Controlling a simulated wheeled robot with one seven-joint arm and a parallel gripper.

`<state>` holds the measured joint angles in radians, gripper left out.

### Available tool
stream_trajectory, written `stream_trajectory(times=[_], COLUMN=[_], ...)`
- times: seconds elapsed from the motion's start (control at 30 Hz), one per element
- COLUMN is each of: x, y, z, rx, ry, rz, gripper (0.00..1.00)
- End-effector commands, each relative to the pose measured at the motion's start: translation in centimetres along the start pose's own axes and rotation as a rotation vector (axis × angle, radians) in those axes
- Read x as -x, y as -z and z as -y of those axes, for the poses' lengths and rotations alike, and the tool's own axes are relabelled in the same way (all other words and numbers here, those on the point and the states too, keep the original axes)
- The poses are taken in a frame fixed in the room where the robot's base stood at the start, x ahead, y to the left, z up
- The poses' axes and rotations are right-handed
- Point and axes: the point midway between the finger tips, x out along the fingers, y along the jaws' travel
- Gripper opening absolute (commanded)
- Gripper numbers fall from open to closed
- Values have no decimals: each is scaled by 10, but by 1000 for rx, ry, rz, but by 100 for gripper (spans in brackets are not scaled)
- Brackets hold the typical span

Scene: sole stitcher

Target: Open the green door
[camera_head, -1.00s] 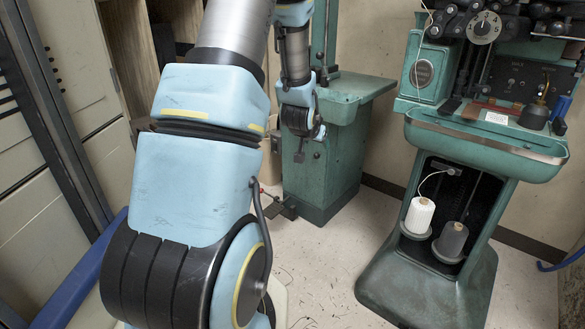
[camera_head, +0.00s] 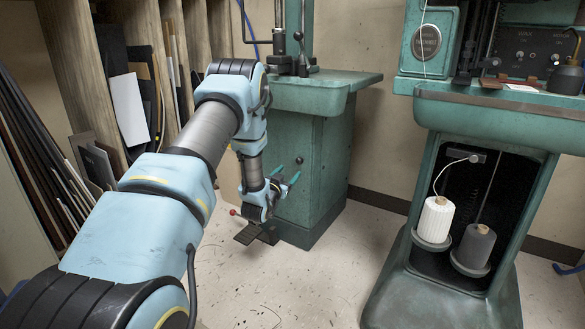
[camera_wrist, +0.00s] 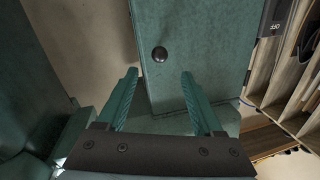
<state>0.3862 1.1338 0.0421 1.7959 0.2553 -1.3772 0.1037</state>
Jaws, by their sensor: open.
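The green door (camera_head: 285,145) is on the front of the green machine's cabinet at the back centre. It looks shut in the head view. Its round black knob (camera_head: 299,160) sits near the right edge. In the wrist view the green door (camera_wrist: 205,45) fills the upper middle, with the black knob (camera_wrist: 159,54) on it. My gripper (camera_head: 287,175) is low in front of the door, close to the knob in the picture. In the wrist view my gripper (camera_wrist: 160,76) has its two green fingers apart and empty. The knob shows beyond the fingertips, between their lines.
A second green machine (camera_head: 490,125) with a white thread cone (camera_head: 435,219) and a grey cone (camera_head: 473,248) stands at right. A dark foot pedal (camera_head: 248,233) lies by the cabinet base. Wooden shelves (camera_head: 75,65) with boards stand at left. The floor between the machines is clear.

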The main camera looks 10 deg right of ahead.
Motion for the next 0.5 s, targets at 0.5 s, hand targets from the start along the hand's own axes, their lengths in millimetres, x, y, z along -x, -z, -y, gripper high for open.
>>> stream_trajectory(times=[0.5], x=[-82], y=[-1], z=[0], rx=[0], ry=[0], rz=[1], gripper=[68])
